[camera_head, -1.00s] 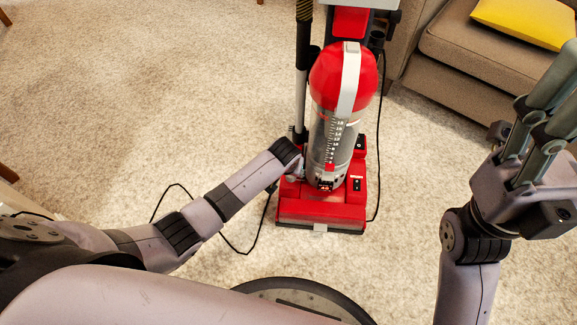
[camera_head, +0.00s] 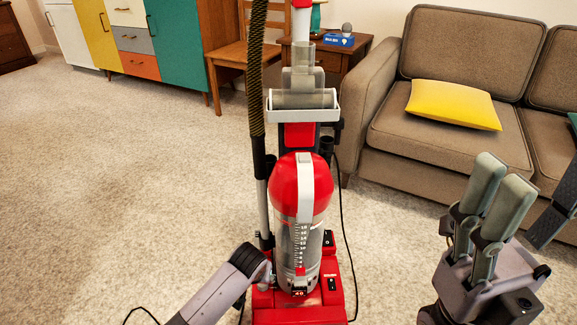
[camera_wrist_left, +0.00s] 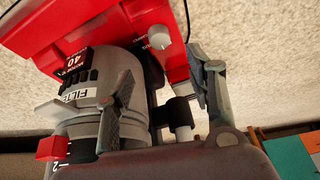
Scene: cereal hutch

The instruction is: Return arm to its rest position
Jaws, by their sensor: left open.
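A red and grey upright vacuum cleaner (camera_head: 303,190) stands on the carpet in the middle of the head view. My left arm (camera_head: 225,280) comes in from below, and its wrist end is close against the vacuum's lower left side. My left gripper is mostly hidden there. In the left wrist view my left gripper (camera_wrist_left: 170,85) is open, with the vacuum's red body and grey filter part (camera_wrist_left: 95,95) very close in front. Contact cannot be told. My right gripper (camera_head: 492,205) points up at the right, empty, away from the vacuum; its finger gap is unclear.
A brown sofa (camera_head: 455,60) with a yellow cushion (camera_head: 453,104) stands behind my right gripper. A wooden chair (camera_head: 243,55), a side table (camera_head: 325,65) and a coloured cabinet (camera_head: 180,45) stand at the back. The carpet at left is clear. A black cord (camera_head: 342,230) runs beside the vacuum.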

